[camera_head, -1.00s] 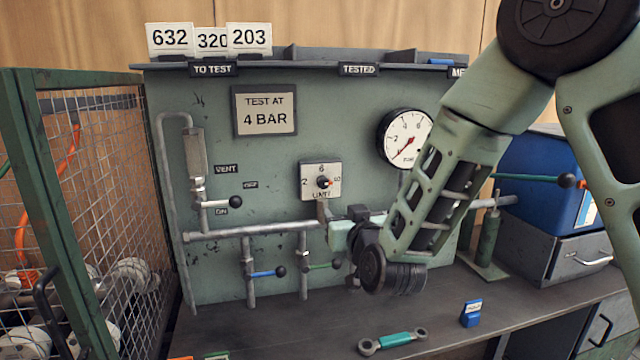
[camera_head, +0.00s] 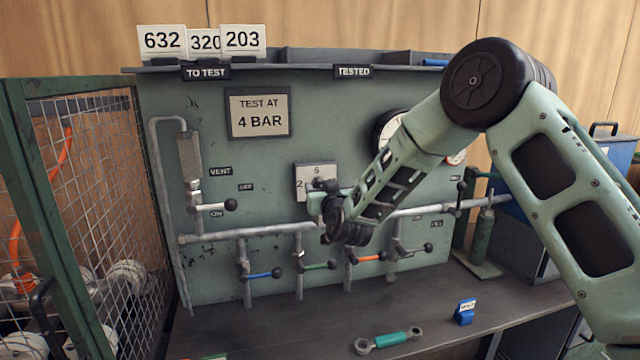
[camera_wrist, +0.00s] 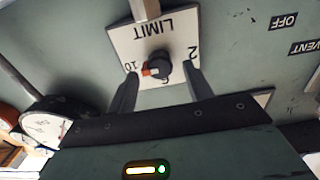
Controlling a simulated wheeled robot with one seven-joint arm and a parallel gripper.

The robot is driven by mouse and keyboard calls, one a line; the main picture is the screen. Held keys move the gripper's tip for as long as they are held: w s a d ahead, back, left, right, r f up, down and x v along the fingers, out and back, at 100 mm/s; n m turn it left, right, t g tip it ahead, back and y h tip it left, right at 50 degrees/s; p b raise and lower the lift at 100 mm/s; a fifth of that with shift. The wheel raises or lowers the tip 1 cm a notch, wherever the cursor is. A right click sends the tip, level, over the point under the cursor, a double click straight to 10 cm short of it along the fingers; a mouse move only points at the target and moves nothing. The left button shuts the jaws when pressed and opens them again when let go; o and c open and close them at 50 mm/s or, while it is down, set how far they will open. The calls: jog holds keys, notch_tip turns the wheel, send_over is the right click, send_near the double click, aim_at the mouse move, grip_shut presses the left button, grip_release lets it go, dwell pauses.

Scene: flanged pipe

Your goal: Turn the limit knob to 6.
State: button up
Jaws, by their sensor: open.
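The limit knob is a dark round knob (camera_wrist: 158,67) with an orange pointer mark, on a white plate marked LIMIT (camera_wrist: 178,32). In the wrist view, which is upside down, the orange mark faces the 10 side; the 6 is partly hidden below the knob. My gripper (camera_wrist: 161,71) is open, one finger on each side of the knob, with gaps visible. I cannot tell how deep the fingers reach.
A pipe (camera_head: 270,231) with several levers runs just below the plate. A pressure gauge (camera_head: 385,128) is partly behind my arm. A sign (camera_head: 259,112) reads TEST AT 4 BAR. A wire cage (camera_head: 90,190) stands left. A green wrench (camera_head: 388,340) and blue block (camera_head: 465,312) lie on the bench.

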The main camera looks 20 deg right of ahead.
jog(key=shift+w, duration=1.05)
jog(key=c, duration=1)
jog(key=shift+o, duration=0.2)
